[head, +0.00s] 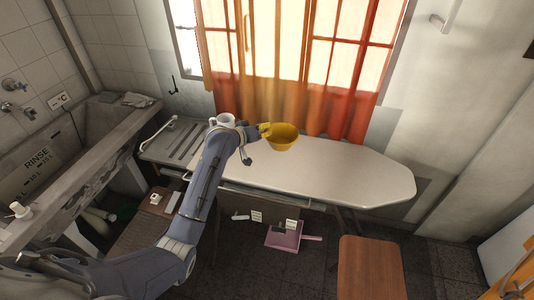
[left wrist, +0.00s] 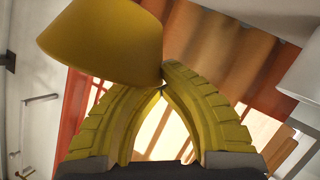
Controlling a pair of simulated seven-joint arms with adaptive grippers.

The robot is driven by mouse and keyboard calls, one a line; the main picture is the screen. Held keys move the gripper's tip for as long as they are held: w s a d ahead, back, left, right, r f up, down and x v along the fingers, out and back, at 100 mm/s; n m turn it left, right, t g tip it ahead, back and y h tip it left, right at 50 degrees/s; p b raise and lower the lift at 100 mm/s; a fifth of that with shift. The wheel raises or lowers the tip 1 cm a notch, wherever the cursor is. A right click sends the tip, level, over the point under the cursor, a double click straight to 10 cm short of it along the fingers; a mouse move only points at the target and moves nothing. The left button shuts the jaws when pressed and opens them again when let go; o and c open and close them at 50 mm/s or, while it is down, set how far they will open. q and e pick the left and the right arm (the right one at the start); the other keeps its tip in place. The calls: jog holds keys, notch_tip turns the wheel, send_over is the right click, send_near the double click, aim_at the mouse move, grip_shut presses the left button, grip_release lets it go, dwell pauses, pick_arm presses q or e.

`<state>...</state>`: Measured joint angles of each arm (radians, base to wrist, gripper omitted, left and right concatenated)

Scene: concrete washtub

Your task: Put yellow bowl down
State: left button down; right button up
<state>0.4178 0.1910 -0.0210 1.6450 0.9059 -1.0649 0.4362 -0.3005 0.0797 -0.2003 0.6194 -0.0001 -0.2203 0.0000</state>
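The yellow bowl (head: 284,139) is at the back edge of the ironing board (head: 350,175), in front of the orange curtain in the head view. Its opening faces up. I cannot tell whether its base touches the board. My left gripper (head: 264,130) reaches it from the left. In the left wrist view the yellow finger pads (left wrist: 162,88) come together at the edge of the bowl (left wrist: 100,42), pinching its rim. The exact contact is partly hidden by the bowl. My right gripper is in neither view.
The curtain (head: 290,70) hangs right behind the bowl. The board's middle and right are clear. A concrete washtub (head: 50,165) is at left; a pink dustpan (head: 284,238) and wooden stool (head: 370,268) are below.

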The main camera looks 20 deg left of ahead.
pick_arm(q)
notch_tip(320, 180, down, 12)
dwell(0.6)
jog(key=c, duration=2.1)
grip_release()
jog(key=o, duration=0.5)
jog(key=v, duration=1.2)
